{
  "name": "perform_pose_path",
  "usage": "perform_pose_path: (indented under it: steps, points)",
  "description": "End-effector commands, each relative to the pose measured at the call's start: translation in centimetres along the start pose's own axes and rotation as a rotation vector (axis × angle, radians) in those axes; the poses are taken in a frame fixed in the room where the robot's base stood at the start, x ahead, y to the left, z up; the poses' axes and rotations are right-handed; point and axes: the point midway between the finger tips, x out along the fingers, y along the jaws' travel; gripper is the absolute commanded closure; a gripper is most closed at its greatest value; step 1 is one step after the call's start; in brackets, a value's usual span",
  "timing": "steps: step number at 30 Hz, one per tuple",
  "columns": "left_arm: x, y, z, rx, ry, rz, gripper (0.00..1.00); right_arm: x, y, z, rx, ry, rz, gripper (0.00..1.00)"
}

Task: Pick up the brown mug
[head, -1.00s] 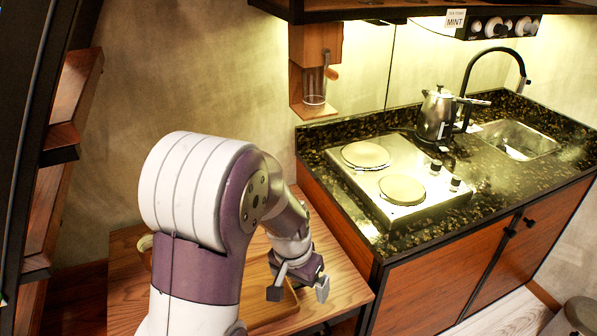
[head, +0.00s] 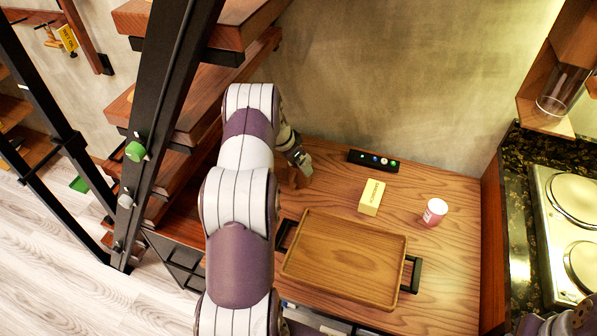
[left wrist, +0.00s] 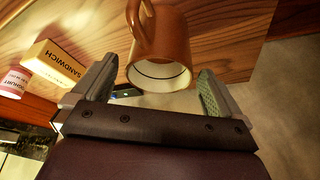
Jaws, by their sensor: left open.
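The brown mug (left wrist: 172,45) is close in front of my left gripper in the left wrist view. Its pale inside and rim face the camera, and its handle is at the top left. My left gripper (left wrist: 155,88) is open, with one finger on each side of the mug's rim; I cannot tell whether either touches it. In the head view the mug (head: 289,178) shows partly behind my arm at the left end of the wooden table, just below my left gripper (head: 303,165). My right gripper is not in view.
A wooden tray (head: 345,258) with black handles lies at the front of the table (head: 455,255). A yellow box (head: 371,197), a pink and white cup (head: 434,212) and a black strip with coloured buttons (head: 373,161) stand behind it. A stair (head: 180,130) rises at the left.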

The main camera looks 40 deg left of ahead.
Motion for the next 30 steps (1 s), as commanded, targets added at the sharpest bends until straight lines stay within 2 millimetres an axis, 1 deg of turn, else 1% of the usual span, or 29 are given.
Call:
perform_pose_path:
  steps: [3,7,9,11,14,18,19,20,21,23,24,25,30]
  points:
    - [1.1,0.0,-0.1,0.001,-0.001,0.001,0.00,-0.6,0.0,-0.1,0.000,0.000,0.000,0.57]
    - [3.3,-0.2,-0.2,0.001,-0.002,0.003,0.00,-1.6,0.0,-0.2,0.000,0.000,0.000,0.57]
    - [4.6,-0.3,-0.2,0.001,-0.001,0.001,0.00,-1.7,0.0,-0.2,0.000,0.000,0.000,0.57]
    - [5.3,-0.3,-0.2,0.001,-0.001,0.001,0.00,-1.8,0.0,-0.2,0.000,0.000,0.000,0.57]
    - [5.8,-0.3,-0.2,0.001,0.000,-0.001,0.00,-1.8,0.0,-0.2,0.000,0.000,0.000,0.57]
    - [5.8,-0.3,-0.2,0.001,0.000,-0.001,0.00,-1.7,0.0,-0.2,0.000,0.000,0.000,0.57]
    - [5.8,-0.3,-0.2,0.001,0.000,-0.001,0.03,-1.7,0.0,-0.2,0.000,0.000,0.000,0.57]
    - [5.8,-0.3,-0.2,0.001,0.000,-0.001,0.13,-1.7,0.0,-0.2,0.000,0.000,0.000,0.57]
    - [5.8,-0.3,-0.2,0.001,0.000,-0.001,0.26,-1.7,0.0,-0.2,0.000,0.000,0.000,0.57]
    - [5.8,-0.3,-0.2,0.001,0.000,0.000,0.46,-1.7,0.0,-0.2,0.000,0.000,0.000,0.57]
    - [5.8,-0.3,-0.2,0.001,0.000,0.000,0.59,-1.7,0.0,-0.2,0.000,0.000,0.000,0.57]
    - [5.8,-0.3,-0.2,0.001,0.000,0.000,0.66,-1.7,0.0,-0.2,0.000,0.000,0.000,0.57]
    - [5.7,-0.4,-0.2,0.001,0.001,-0.002,0.66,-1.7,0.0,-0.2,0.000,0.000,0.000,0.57]
